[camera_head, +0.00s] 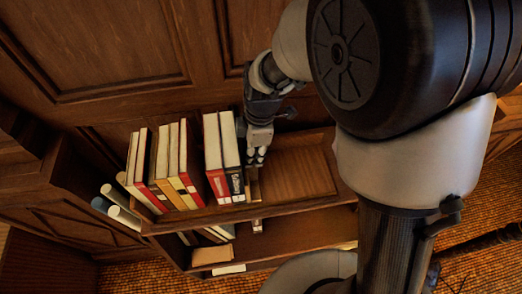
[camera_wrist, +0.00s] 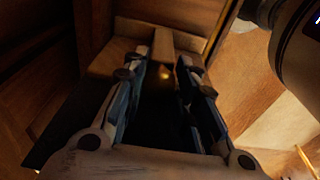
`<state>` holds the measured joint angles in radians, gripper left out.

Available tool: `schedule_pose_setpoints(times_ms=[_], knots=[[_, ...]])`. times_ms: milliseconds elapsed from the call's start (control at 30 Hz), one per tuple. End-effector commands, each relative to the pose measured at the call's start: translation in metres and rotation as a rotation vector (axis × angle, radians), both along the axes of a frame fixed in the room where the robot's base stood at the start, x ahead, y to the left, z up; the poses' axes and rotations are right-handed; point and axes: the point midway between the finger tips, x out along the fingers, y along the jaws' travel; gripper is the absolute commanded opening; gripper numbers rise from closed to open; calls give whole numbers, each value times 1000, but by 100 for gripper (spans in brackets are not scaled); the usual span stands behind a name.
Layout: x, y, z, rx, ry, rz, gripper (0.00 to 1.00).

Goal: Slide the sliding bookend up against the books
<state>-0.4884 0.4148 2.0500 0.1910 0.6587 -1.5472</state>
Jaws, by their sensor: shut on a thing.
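Several upright books stand on the top shelf in the head view, a left group (camera_head: 173,165) and, past a gap, a pair (camera_head: 224,155) to its right. The sliding bookend (camera_head: 254,188) is a small brown wooden piece just right of the pair; I cannot tell whether it touches the nearest book. My gripper (camera_head: 257,160) points down at the bookend from above. In the wrist view the two fingers (camera_wrist: 162,72) are closed about the bookend's narrow wooden upright (camera_wrist: 161,43), with a small bright spot between them. The bookend's lower part is partly hidden by the fingers there.
The top shelf (camera_head: 300,172) is bare to the right of the bookend. A lower shelf (camera_head: 290,224) holds some books and boxes. Rolled papers (camera_head: 122,216) stand at the left end. A panelled wooden wall (camera_head: 90,45) rises behind.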

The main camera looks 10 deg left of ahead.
Motion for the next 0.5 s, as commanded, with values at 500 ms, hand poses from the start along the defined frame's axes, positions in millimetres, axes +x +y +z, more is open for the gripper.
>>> schedule_pose_setpoints(times_ms=[500], knots=[[-10,11,-7,-8,16,1,2]])
